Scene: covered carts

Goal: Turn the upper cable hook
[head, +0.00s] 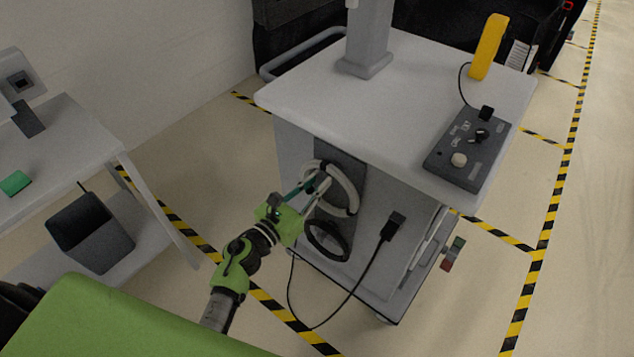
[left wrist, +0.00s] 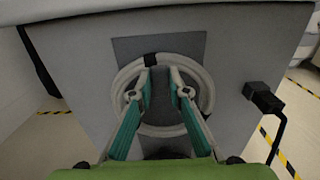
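The upper cable hook (left wrist: 150,60) shows as a small black piece at the top of a light grey cable coil (left wrist: 204,88) in the left wrist view. The coil hangs against a dark panel (left wrist: 190,42) on the cart's side, and it also shows in the head view (head: 351,190). My left gripper (left wrist: 161,72) is open in front of the panel, its two green fingers apart. The left fingertip appears just below the hook; I cannot tell if it touches. In the head view the left gripper (head: 321,181) covers the hook. My right gripper is not in view.
A black ring (head: 328,241) sits below the coil. A black plug (head: 394,225) with a hanging cable is to its right on the cart side. The white cart top (head: 400,110) overhangs above. Another table (head: 60,140) stands at left.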

